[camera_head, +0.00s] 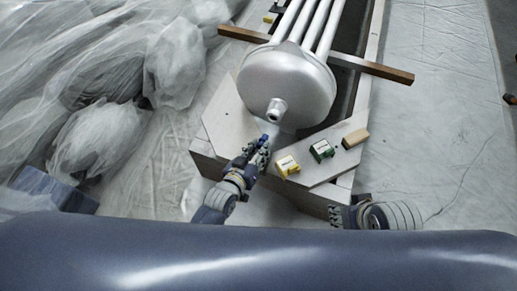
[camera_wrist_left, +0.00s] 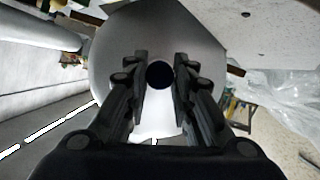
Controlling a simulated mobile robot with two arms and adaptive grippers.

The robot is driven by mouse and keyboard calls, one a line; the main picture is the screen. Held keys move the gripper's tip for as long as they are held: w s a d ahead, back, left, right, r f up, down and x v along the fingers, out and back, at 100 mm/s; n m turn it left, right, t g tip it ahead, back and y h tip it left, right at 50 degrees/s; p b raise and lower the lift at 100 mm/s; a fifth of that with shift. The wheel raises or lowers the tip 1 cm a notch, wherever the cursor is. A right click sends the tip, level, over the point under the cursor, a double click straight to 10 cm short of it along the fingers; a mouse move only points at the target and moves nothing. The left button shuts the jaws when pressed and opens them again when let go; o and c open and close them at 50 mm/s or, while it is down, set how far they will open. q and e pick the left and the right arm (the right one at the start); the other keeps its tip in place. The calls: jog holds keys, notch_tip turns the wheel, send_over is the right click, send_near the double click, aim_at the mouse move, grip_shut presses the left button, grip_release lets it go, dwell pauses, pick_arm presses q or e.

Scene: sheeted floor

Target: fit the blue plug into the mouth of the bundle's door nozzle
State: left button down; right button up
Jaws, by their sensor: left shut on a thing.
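The bundle's silver domed door (camera_head: 287,85) faces me, with its short nozzle (camera_head: 277,109) sticking out low on the front. My left gripper (camera_head: 262,142) is just below and left of the nozzle, shut on the blue plug (camera_head: 264,137). In the left wrist view the plug (camera_wrist_left: 160,75) is a dark disc between the fingertips (camera_wrist_left: 160,72), against the pale door (camera_wrist_left: 118,60). It hides the nozzle's mouth there. In the head view the plug looks apart from the nozzle. My right gripper (camera_head: 340,214) is low, beside the crate's front right corner; its fingers are unclear.
A yellow box (camera_head: 287,166), a green box (camera_head: 321,150) and a tan block (camera_head: 355,138) lie on the crate's right front board (camera_head: 325,168). A wooden bar (camera_head: 385,71) crosses under the bundle. Clear plastic sheeting (camera_head: 90,80) heaps up at left.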

aim_at(265, 135)
pick_arm(q)
jog(key=shift+w+d+b, duration=0.2)
jog(key=shift+w+d, duration=0.05)
jog(key=shift+w, duration=0.6)
jog(key=shift+w+d+b, duration=0.25)
jog(key=shift+w+d, duration=0.05)
jog(key=shift+w, duration=0.6)
jog(key=shift+w+d+b, duration=0.2)
jog(key=shift+w+d, duration=0.05)
jog(key=shift+w, duration=0.8)
jog(key=shift+w+d, duration=0.2)
jog(key=shift+w, duration=0.15)
jog(key=shift+r, duration=0.1)
jog(key=shift+w, duration=0.25)
jog(key=shift+w+d, duration=0.35)
jog(key=shift+w, duration=0.55)
